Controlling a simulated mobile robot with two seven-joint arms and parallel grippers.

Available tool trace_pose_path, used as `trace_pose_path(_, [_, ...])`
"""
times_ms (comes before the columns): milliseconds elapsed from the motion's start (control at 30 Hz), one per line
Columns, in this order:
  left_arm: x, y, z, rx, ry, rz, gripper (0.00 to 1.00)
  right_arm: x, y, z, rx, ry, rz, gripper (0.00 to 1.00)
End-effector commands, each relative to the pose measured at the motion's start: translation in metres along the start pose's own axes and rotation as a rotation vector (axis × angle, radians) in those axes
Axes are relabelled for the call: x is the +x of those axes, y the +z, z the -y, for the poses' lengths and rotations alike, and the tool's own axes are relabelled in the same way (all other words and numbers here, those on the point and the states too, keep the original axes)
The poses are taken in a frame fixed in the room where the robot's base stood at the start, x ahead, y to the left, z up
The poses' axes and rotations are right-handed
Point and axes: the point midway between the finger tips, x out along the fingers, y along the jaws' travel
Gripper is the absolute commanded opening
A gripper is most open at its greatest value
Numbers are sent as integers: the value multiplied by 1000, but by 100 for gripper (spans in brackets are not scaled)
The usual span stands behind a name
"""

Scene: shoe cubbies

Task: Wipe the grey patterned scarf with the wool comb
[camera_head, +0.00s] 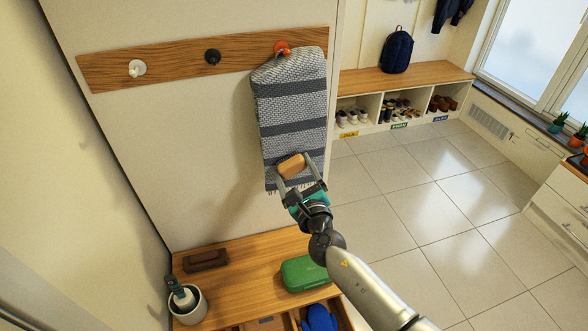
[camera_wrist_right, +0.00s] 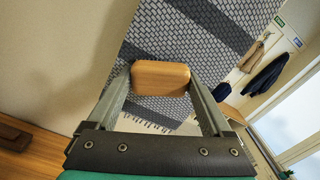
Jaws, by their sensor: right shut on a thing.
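The grey patterned scarf (camera_head: 291,100) hangs from the orange peg (camera_head: 282,47) on the wooden rail. It has darker bands and a fringe at its lower end. My right gripper (camera_head: 292,171) is at the scarf's lower part, shut on a small wooden block, which looks like the wool comb (camera_head: 291,166). In the right wrist view the comb (camera_wrist_right: 161,78) sits between the two fingers, in front of the scarf (camera_wrist_right: 185,40). Its far side is hidden, and I cannot tell whether it touches the cloth. My left gripper is not in view.
Below is a wooden bench top (camera_head: 240,275) with a dark brown block (camera_head: 205,260), a green case (camera_head: 304,274) and a white pot (camera_head: 187,304) holding a brush-like tool. A blue item (camera_head: 319,319) lies in an open compartment. The tiled floor at right is clear.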

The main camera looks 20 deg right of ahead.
Motion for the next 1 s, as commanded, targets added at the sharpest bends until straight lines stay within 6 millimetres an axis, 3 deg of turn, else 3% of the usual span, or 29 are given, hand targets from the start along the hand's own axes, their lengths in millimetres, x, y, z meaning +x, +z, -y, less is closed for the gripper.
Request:
trace_pose_path(33, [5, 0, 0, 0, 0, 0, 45, 0, -7, -2, 2, 3, -5, 40])
trace_pose_path(367, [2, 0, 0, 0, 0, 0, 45, -2, -5, -2, 2, 3, -5, 40])
trace_pose_path(1000, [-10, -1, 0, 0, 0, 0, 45, -59, -2, -1, 1, 1, 0, 40])
